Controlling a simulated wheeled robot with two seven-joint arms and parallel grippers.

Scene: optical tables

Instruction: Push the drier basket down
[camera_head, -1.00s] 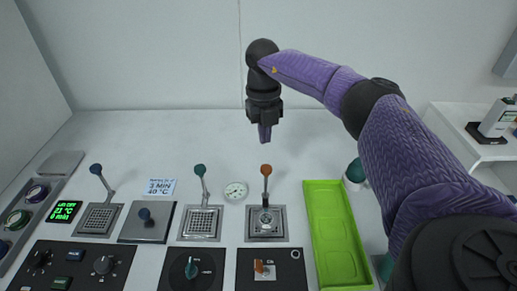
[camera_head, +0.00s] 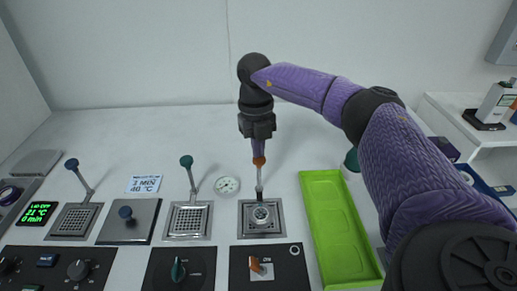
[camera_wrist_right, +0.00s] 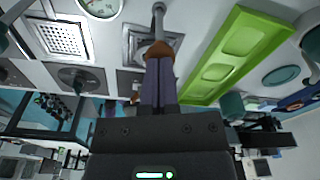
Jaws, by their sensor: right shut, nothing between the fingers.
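The drier basket appears to be the orange-handled one: its orange knob (camera_head: 259,161) tops a thin grey upright rod, and its metal square (camera_head: 276,232) is set in the white bench with a round part inside. My right gripper (camera_head: 259,152) is shut and empty, pointing down, its purple fingertips right at the top of the orange knob. In the right wrist view the shut fingers (camera_wrist_right: 159,66) overlap the orange knob (camera_wrist_right: 160,49); I cannot tell whether they touch it. My left gripper is not in view.
A lime green tray (camera_head: 318,212) lies just right of the basket. Left are a green-handled basket (camera_head: 188,222), a round dial (camera_head: 227,186), a lidded square (camera_head: 130,221) and a blue-handled basket (camera_head: 74,221). Black control panels (camera_head: 180,265) line the front.

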